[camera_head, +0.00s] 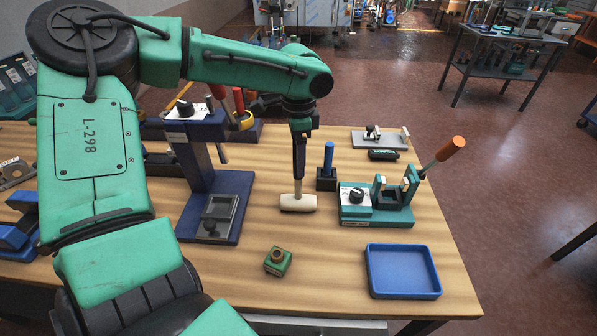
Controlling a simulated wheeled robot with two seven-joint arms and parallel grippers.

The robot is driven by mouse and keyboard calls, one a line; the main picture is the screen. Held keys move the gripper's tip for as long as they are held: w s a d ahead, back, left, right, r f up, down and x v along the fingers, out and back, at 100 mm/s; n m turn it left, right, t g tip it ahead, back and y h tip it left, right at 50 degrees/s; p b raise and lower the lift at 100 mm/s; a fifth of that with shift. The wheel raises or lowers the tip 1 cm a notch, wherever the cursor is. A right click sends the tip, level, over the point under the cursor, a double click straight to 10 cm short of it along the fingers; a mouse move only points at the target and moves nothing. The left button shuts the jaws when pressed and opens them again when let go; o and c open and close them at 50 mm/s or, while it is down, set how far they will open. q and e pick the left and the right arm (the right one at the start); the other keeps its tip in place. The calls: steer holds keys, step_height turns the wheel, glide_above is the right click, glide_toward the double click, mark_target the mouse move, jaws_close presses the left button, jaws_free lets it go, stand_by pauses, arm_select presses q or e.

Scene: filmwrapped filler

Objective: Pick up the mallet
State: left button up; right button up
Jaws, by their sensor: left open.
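The mallet (298,203) stands on the wooden table with its pale, cylindrical head down and its handle upright. The lower handle is light wood and the upper part is dark. My left gripper (301,127) comes down from above, with its tips at the top of the handle. It is open; whether the fingers touch the handle cannot be told. The arm's wrist hides the handle's top end. My right gripper is not in view.
A dark blue press stand (215,205) is left of the mallet. A black block with a blue peg (327,160) and a teal fixture with an orange-handled lever (378,215) are to its right. A blue tray (402,292) and a small green block (278,264) lie in front.

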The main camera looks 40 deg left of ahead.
arm_select(q)
steer(key=shift+s+d+f, duration=0.1)
steer(key=shift+s+f, duration=0.05)
steer(key=shift+f, duration=0.5)
steer(key=shift+s+d+f, duration=0.1)
steer(key=shift+f, duration=0.5)
steer(key=shift+w+a, duration=0.1)
jaws_close()
